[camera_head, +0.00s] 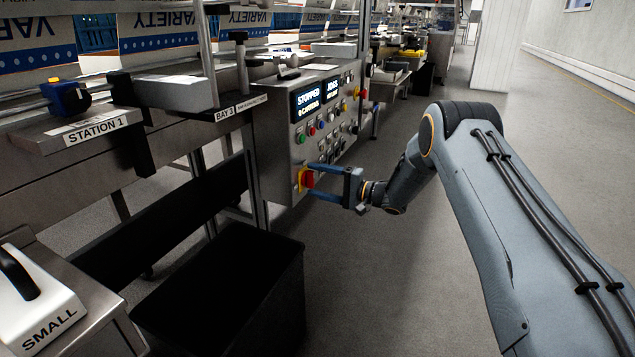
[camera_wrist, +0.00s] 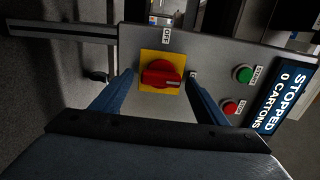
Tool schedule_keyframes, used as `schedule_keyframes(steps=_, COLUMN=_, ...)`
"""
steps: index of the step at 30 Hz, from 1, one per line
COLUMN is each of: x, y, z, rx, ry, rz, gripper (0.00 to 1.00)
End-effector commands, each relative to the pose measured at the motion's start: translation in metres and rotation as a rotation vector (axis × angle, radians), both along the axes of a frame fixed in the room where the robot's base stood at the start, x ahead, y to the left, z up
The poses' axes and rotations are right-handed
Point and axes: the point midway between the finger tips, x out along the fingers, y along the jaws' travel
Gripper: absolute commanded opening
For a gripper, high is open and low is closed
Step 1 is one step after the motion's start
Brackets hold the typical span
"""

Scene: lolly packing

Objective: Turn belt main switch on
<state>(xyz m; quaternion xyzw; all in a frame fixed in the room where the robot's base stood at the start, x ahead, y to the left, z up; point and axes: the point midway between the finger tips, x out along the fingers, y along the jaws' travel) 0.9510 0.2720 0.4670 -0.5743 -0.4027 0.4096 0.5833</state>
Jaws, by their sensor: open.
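The belt main switch is a red rotary knob (camera_wrist: 161,74) on a yellow square plate (camera_wrist: 148,59). It also shows low on the grey control panel in the head view (camera_head: 308,179). My gripper (camera_head: 308,180) is open, its two blue fingers on either side of the knob, pointing at the panel. In the wrist view the fingers (camera_wrist: 157,82) flank the yellow plate; whether they touch the knob I cannot tell. An "OFF" label (camera_wrist: 166,37) sits beside the plate. The panel screen (camera_head: 308,102) reads "STOPPED" and "0 CARTONS".
A green button (camera_wrist: 242,74) and a red button (camera_wrist: 230,107) sit close to the switch on the panel. A second screen (camera_head: 332,88) reads "JOBS". A black bin (camera_head: 225,285) stands below the panel at left. The floor to the right (camera_head: 530,140) is clear.

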Motion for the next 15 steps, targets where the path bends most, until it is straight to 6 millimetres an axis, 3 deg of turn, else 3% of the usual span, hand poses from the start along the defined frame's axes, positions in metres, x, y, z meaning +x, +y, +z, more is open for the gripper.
schedule_keyframes(steps=15, x=-0.024, y=-0.065, z=0.0, rx=0.0, ry=0.002, rz=-0.001, gripper=0.67)
